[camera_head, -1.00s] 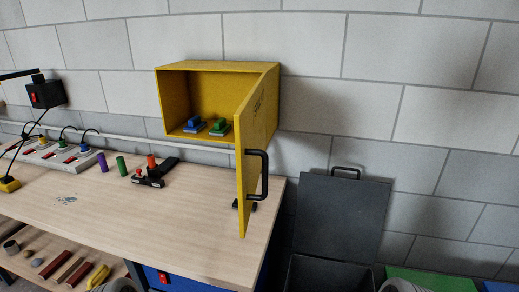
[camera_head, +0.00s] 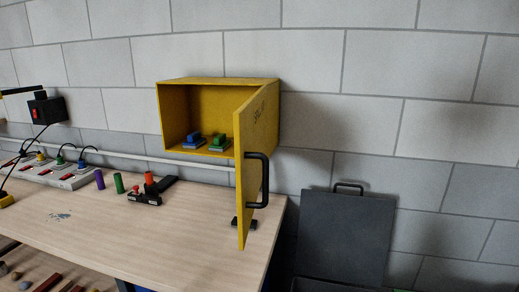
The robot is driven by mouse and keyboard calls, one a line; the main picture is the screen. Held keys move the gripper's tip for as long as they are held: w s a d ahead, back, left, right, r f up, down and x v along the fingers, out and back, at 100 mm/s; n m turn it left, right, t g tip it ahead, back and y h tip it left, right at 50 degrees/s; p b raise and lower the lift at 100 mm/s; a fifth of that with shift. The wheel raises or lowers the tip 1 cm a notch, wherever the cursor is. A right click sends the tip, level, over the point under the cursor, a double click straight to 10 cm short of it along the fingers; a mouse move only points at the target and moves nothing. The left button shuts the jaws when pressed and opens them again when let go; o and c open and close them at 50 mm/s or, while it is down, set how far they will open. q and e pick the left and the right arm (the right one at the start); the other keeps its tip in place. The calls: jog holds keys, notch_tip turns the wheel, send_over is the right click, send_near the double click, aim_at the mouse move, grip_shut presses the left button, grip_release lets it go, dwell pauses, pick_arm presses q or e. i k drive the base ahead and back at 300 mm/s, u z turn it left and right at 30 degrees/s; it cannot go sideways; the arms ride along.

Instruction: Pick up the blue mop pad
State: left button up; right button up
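A small blue block-like object (camera_head: 193,138) with a flat base stands inside the yellow wall cabinet (camera_head: 218,82), on its floor to the left. It may be the blue mop pad; it is too small to tell. A similar green object (camera_head: 218,141) stands just to its right. The yellow cabinet door (camera_head: 254,165) with a black handle (camera_head: 260,180) hangs open toward me on the right side. Neither of my grippers shows in this view.
A wooden workbench (camera_head: 180,225) runs below the cabinet. On it are a power strip (camera_head: 55,174), purple (camera_head: 99,179) and green (camera_head: 118,183) cylinders and a black tool (camera_head: 153,191). A dark bin with a raised lid (camera_head: 345,235) stands right of the bench.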

aim_at(195, 141)
jog(key=z, duration=1.25)
jog(key=k, duration=0.85)
jog(key=u, duration=1.15)
jog(key=i, duration=0.5)
jog(key=u, duration=0.1)
